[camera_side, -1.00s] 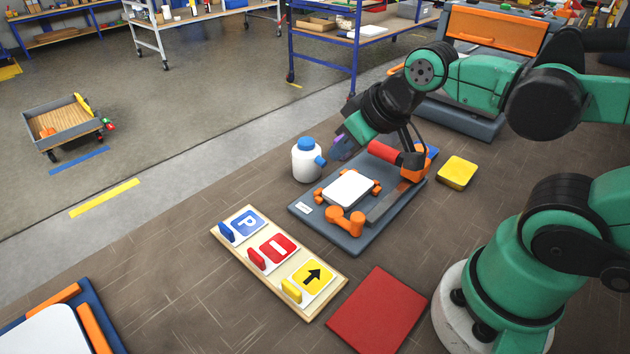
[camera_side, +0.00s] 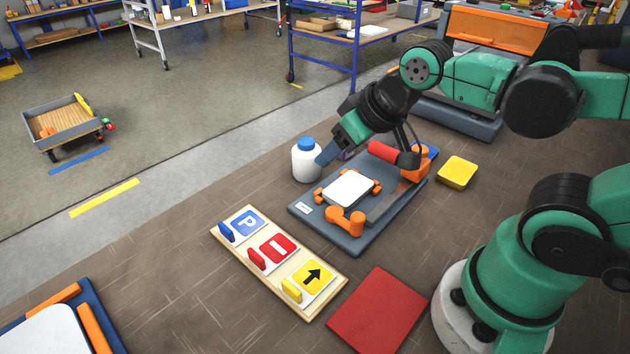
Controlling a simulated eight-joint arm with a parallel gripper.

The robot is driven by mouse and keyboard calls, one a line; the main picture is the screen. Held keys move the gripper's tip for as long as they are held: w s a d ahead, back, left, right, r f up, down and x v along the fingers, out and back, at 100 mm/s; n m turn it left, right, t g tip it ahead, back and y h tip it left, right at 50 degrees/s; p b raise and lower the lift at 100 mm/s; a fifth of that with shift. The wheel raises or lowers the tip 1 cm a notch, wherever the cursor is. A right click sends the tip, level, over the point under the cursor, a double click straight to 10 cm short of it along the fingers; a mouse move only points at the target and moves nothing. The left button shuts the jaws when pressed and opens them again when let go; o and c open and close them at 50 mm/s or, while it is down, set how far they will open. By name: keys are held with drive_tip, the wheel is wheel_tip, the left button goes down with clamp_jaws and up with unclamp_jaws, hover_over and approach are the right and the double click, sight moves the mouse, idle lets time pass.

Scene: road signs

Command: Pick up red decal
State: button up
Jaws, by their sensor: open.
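The red decal (camera_side: 279,248) is a red square with a white bar. It lies in the middle of a pale wooden board (camera_side: 337,284), with a red upright tab (camera_side: 256,260) at its left edge. A blue P decal (camera_side: 246,226) is behind it and a yellow arrow decal (camera_side: 313,276) is in front. My gripper (camera_side: 330,157) hangs tilted beyond the board, above and behind it, near the white bottle. Its jaws are open, partly hidden by my wrist, and nothing shows between them.
A white bottle (camera_side: 306,164) with a blue cap stands left of my gripper. A grey fixture (camera_side: 345,241) with a white plate, orange clamps and a red roller lies behind the board. A red mat (camera_side: 377,312) is at front right, and a yellow block (camera_side: 457,173) lies at right.

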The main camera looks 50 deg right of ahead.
drive_tip(key=w+a+f+g, duration=0.2)
drive_tip(key=w+a+g, duration=0.15)
drive_tip(key=a, duration=0.35)
drive_tip(key=g, duration=0.3)
hover_over(253, 253)
wheel_tip(253, 253, down, 5)
drive_tip(key=shift+d+r, duration=0.15)
drive_tip(key=shift+r, duration=0.05)
drive_tip(key=shift+f, duration=2.9)
clamp_jaws()
